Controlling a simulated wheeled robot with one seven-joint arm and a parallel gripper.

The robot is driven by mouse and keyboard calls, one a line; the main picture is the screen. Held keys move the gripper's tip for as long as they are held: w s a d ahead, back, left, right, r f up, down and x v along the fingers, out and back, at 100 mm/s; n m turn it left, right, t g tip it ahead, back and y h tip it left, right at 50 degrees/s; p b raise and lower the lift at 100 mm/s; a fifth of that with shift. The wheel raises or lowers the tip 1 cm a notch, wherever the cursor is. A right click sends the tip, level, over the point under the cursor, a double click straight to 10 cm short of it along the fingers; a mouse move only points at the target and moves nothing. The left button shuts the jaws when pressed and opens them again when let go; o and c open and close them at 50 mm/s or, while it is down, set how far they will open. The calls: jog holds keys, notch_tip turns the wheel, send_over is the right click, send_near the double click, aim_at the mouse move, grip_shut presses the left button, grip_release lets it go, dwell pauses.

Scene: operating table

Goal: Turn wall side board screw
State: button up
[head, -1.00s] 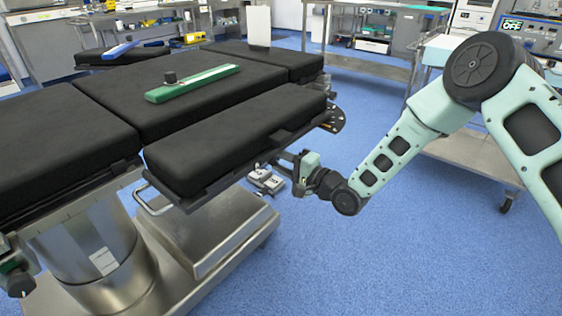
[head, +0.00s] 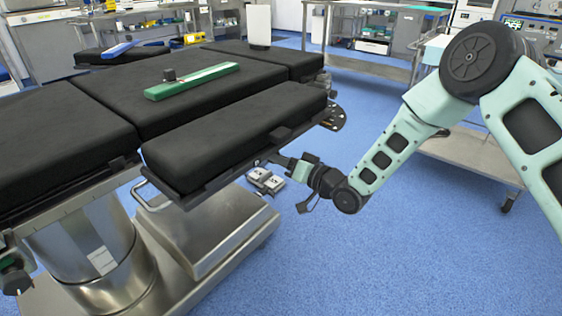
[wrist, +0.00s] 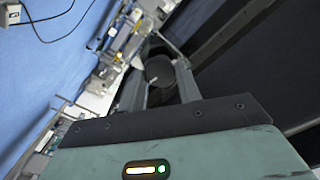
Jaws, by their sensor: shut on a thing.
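The side board (head: 235,135) is a long black padded board along the near side of the operating table (head: 140,100). My gripper (head: 278,160) is at the board's outer edge, just under the pad, reaching in from the right. In the wrist view, my gripper (wrist: 160,82) has its two fingers on either side of a dark round screw knob (wrist: 159,70) and is shut on it. The dark edge of the board (wrist: 235,55) runs close beside the right finger. The screw's shaft and the far part of the knob are hidden.
A green bar (head: 195,80) with a black knob lies on the table pad. A steel trolley (head: 470,155) stands behind my arm at the right. The floor in front is clear.

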jog(key=shift+s+f+n+b, duration=0.1)
jog(key=shift+n+b, duration=2.3)
jog(key=shift+n, duration=2.6)
jog(key=shift+f+n+b, duration=0.1)
jog(key=shift+n+b, duration=2.25)
jog(key=shift+n, duration=2.65)
jog(key=o, duration=1)
jog(key=shift+r, duration=0.1)
jog(key=p+v, duration=0.3)
jog(key=v, duration=1.4)
jog(key=shift+d+p, duration=0.2)
jog(key=shift+p, duration=0.1)
jog(key=shift+s, duration=0.15)
